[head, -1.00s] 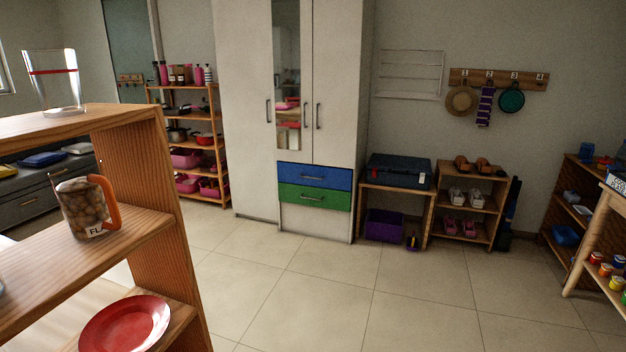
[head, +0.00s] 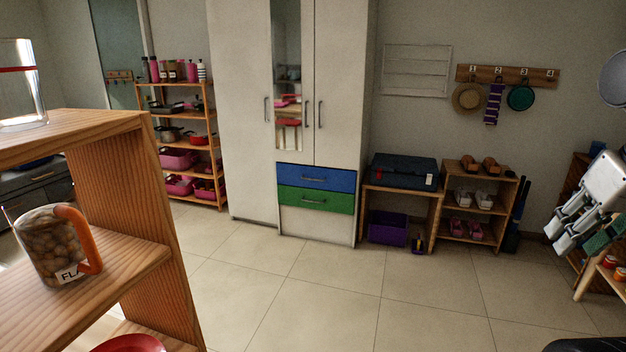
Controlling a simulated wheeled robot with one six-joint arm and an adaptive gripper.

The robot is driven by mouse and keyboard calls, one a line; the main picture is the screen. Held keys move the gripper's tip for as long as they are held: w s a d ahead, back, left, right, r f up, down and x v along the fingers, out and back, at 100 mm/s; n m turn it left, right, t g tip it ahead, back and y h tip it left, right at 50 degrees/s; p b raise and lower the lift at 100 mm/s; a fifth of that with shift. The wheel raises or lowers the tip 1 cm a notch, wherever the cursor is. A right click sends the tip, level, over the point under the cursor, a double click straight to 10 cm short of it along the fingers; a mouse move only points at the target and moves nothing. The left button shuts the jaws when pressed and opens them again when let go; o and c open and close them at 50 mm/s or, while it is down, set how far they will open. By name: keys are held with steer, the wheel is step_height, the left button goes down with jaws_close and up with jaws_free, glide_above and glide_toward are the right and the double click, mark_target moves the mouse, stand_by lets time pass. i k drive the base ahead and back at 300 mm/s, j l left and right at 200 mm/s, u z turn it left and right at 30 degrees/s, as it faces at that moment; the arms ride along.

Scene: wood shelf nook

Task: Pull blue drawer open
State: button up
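The blue drawer (head: 340,178) is in the tall white wardrobe, near the middle of the head view, above a green drawer (head: 340,201). It has a horizontal metal bar handle (head: 314,180). Its front lies flush with the wardrobe, so it looks shut. My gripper (head: 558,238) is at the right edge, far from the drawer, pointing down and left. Its fingers look apart with nothing between them. Part of my arm is cut off by the frame edge.
A wooden shelf (head: 160,230) with a jar mug (head: 50,250) stands close on the left. A low table (head: 404,191) with a dark case (head: 404,170) stands right of the wardrobe. The tiled floor (head: 310,290) before the drawers is clear.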

mark_target(339, 180)
steer(key=i+j+u, duration=0.1)
steer(key=i+u, duration=0.4)
steer(key=i, duration=0.7)
steer(key=i+z, duration=0.1)
steer(key=i, duration=0.45)
steer(key=i+j, duration=0.1)
steer(key=i, duration=0.5)
steer(key=i+j+z, duration=0.15)
steer(key=i, duration=0.4)
steer(key=i+j+z, duration=0.1)
steer(key=i, duration=0.5)
